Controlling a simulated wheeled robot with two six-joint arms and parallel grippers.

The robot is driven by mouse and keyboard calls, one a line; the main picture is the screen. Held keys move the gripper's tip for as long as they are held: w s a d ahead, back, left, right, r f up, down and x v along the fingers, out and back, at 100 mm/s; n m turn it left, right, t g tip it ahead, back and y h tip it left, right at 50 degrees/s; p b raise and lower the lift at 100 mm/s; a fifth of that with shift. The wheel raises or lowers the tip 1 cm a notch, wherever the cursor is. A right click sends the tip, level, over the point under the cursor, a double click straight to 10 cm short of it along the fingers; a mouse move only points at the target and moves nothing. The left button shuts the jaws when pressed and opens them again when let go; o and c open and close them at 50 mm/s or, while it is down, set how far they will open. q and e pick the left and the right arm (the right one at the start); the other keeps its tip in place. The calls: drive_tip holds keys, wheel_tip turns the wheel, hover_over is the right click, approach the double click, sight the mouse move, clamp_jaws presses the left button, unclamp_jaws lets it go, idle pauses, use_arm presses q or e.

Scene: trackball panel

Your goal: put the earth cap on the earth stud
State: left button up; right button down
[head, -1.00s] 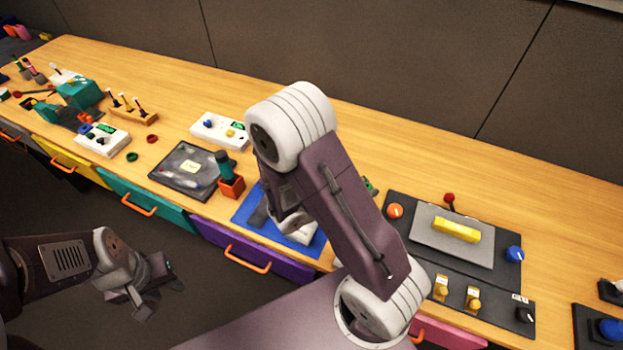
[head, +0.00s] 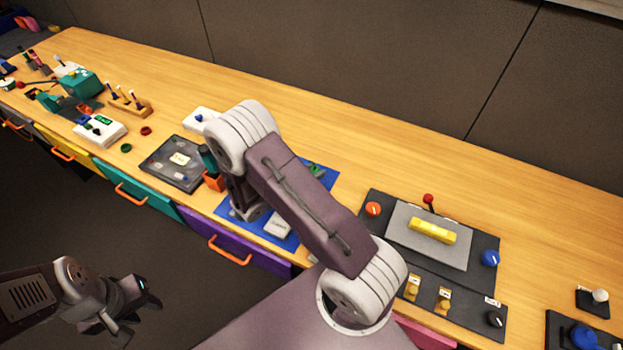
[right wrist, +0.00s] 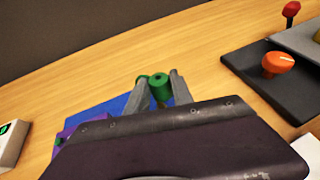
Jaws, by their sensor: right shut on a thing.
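In the right wrist view a green cylindrical cap (right wrist: 160,81) with a dark hole in its top sits between the fingertips of my right gripper (right wrist: 160,88), which is shut on it. A short yellowish piece shows just below the cap; I cannot tell whether it is the earth stud. Another green piece (right wrist: 144,78) shows behind the left finger. The blue mat (right wrist: 115,106) lies below. In the head view my right arm hides the gripped cap, and green bits (head: 316,170) show at the mat's far side. My left gripper (head: 138,312) is open and empty, in front of the bench.
A dark panel with an orange knob (head: 373,209) and yellow bar (head: 432,231) stands right of the mat. The orange knob also shows in the right wrist view (right wrist: 277,64). A dark plate (head: 165,174) lies left. The wooden bench (head: 340,125) behind is clear.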

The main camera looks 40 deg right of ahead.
drive_tip(key=shift+w+d+f, duration=0.15)
drive_tip(key=shift+w+f, duration=0.25)
drive_tip(key=shift+w, duration=0.3)
drive_tip(key=shift+f, duration=2)
drive_tip(key=shift+s+f+b, duration=0.1)
drive_tip(key=shift+f+b, duration=0.05)
drive_tip(key=shift+b, duration=0.15)
drive_tip(key=c, duration=1.1)
unclamp_jaws()
